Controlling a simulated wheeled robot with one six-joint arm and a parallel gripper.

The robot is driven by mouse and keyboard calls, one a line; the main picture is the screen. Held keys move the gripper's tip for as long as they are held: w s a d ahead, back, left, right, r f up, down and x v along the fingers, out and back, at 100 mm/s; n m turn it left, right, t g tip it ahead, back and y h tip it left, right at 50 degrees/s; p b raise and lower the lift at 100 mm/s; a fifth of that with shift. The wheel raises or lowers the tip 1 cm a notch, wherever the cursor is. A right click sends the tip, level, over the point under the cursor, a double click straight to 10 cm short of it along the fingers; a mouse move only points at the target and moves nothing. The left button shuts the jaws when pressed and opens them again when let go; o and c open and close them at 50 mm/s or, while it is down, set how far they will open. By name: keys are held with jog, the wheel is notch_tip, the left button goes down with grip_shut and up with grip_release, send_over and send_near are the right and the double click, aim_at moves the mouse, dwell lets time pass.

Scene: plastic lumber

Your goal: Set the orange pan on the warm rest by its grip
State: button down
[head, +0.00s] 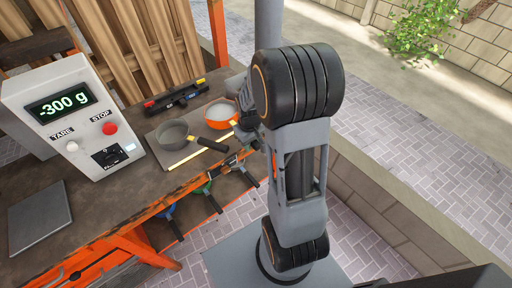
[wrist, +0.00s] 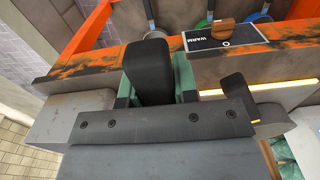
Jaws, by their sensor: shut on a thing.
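The orange pan (head: 221,115) shows in the head view at the back right of the bench, over or beside the right end of a grey slab. My gripper (wrist: 155,85) is shut on its dark grip (wrist: 149,60), which stands between the green finger pads in the wrist view. The pan's bowl is hidden there. The grey slab (head: 163,158), with a glowing strip along its front, looks like the warm rest; a panel marked WARM (wrist: 205,40) with a wooden knob is on the bench front. I cannot tell whether the pan touches the slab.
A grey pan (head: 174,132) sits on the slab, left of the orange pan; its black handle (wrist: 236,92) is close to my gripper. A scale reading -300 g (head: 75,110) stands left. A black rack (head: 175,96) is behind. Coloured utensils hang at the front.

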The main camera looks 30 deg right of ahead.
jog(key=w, duration=0.5)
jog(key=shift+a+f, duration=0.15)
jog(key=shift+a, duration=0.15)
jog(key=shift+f+b, duration=1)
jog(key=shift+f, duration=0.2)
jog(key=c, duration=0.8)
grip_release()
jog(key=shift+s, duration=0.1)
jog(key=shift+f, duration=0.1)
notch_tip(320, 180, up, 14)
